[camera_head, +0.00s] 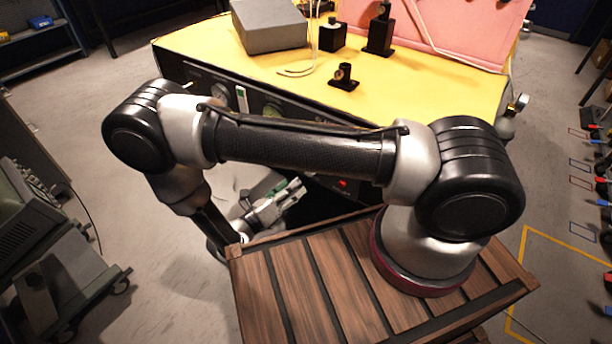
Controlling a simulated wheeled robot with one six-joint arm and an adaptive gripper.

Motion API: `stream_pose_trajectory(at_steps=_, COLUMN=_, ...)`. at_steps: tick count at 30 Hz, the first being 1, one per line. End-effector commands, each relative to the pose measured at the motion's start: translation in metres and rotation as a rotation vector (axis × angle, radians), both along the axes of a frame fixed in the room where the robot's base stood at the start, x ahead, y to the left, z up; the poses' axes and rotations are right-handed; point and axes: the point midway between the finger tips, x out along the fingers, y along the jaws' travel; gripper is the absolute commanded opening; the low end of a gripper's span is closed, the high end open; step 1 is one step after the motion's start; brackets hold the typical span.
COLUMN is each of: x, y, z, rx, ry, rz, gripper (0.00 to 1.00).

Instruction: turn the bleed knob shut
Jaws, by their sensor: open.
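My gripper (296,190) is open and empty, low in front of the dark front panel (320,118) of the yellow-topped bench. Its fingers point right and slightly up, toward the panel's lower part. Round dials or knobs show on the panel above my arm, one at the left (220,93) and one nearer the middle (272,110). I cannot tell which part is the bleed knob. My forearm hides much of the panel. A small red part (343,183) shows below the forearm, right of my gripper and apart from it.
The yellow bench top (430,85) carries a grey box (270,25) and several black fixtures. A gauge (521,102) sits at its right end. A slatted wooden platform (310,290) lies under my arm's base. A grey cart (50,240) stands left, with clear floor between.

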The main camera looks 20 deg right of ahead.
Motion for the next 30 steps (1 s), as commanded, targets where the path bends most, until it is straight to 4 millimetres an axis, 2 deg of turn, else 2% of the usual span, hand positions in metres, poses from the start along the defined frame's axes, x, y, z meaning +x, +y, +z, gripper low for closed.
stream_pose_trajectory(at_steps=12, x=0.032, y=-0.055, z=0.001, rx=0.002, ry=0.0, rz=-0.006, gripper=0.49)
stream_pose_trajectory(at_steps=16, x=0.037, y=-0.063, z=0.001, rx=0.001, ry=0.001, rz=-0.005, gripper=0.49)
stream_pose_trajectory(at_steps=24, x=0.037, y=-0.064, z=0.001, rx=0.002, ry=-0.001, rz=-0.003, gripper=0.49)
stream_pose_trajectory(at_steps=30, x=0.037, y=-0.064, z=0.001, rx=0.003, ry=-0.001, rz=-0.004, gripper=0.13)
